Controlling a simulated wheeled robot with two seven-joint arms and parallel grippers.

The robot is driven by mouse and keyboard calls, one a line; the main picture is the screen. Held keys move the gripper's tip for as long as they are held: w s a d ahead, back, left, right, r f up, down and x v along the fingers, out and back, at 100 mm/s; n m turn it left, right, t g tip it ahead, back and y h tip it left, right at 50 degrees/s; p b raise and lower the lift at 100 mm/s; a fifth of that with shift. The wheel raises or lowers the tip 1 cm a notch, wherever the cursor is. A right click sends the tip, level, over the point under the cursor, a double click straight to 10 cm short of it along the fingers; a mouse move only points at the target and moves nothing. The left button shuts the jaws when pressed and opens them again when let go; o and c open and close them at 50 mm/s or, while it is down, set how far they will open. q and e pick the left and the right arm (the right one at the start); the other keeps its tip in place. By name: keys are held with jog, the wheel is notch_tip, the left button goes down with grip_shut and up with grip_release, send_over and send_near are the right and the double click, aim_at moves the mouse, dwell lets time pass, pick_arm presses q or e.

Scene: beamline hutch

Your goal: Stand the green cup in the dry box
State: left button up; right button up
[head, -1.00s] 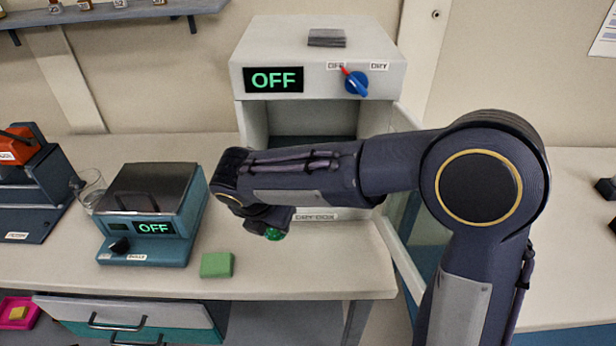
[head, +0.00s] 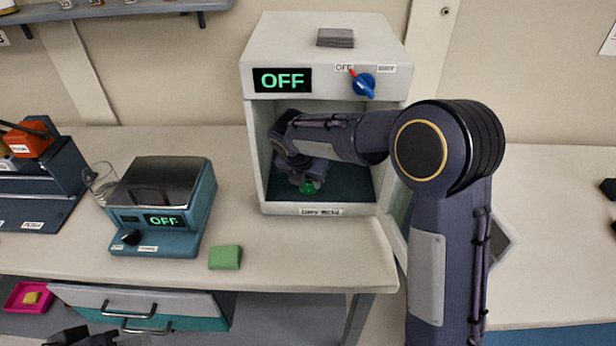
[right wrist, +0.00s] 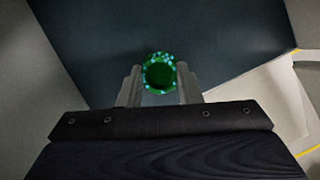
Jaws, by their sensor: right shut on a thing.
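The dry box (head: 253,165) is a white cabinet with its door open at the right, a dark blue floor inside and a display reading OFF. My right gripper (head: 308,184) is inside the box opening, shut on the green cup (head: 308,188). In the right wrist view the cup (right wrist: 159,73) sits between the two fingers (right wrist: 159,88), seen from above, over the dark floor. I cannot tell whether the cup's base touches the floor. Part of my left gripper (head: 85,338) shows at the bottom left edge; its fingers cannot be made out.
The open door (head: 397,215) stands at the right of the box, close to my right arm. A teal scale (head: 165,205) reading OFF, a clear glass (head: 100,183) and a green block (head: 225,257) are on the bench at the left. A grey stack (head: 335,38) lies on the box.

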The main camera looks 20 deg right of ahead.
jog(key=o, duration=1)
jog(key=shift+f, duration=0.1)
jog(key=v, duration=0.8)
jog(key=shift+f, duration=0.1)
